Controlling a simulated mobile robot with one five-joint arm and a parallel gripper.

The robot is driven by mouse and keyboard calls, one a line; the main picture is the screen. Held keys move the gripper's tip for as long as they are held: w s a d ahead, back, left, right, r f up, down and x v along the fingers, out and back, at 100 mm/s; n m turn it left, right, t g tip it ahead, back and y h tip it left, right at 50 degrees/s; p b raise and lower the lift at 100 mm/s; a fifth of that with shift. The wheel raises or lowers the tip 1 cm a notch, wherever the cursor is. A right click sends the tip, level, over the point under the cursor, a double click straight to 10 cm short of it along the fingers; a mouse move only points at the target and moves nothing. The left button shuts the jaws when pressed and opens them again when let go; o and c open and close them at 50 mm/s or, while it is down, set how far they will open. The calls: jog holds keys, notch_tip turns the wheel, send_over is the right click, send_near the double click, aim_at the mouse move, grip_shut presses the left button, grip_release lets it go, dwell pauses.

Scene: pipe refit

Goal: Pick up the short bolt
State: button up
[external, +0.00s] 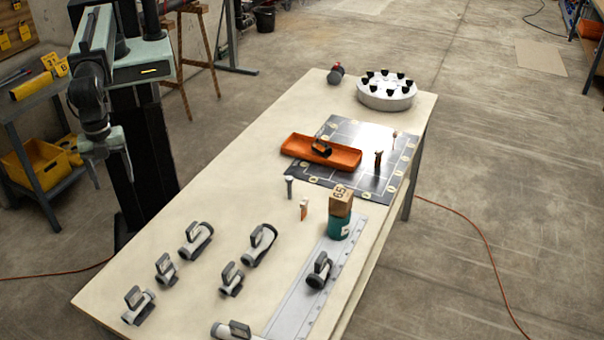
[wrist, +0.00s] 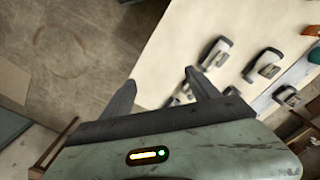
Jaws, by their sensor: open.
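Several small upright pieces stand on the table; I cannot tell for sure which is the short bolt. A grey, bolt-like piece with a wider head (external: 289,187) stands near the dark mat's front-left corner. A smaller orange-and-pale piece (external: 304,209) stands just in front of it. My gripper (external: 108,172) is open and empty, raised at the table's left side, away from these pieces. Its spread fingers also show in the wrist view (wrist: 161,82), where no bolt is visible.
Several grey pipe fittings (external: 196,240) lie on the table's (external: 235,170) near half. A teal can (external: 339,226) carries a cardboard block (external: 340,200). An orange tray (external: 345,158) overlaps the dark mat (external: 350,128). A white round holder (external: 387,97) stands at the far end.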

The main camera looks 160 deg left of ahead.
jog(key=c, duration=0.5)
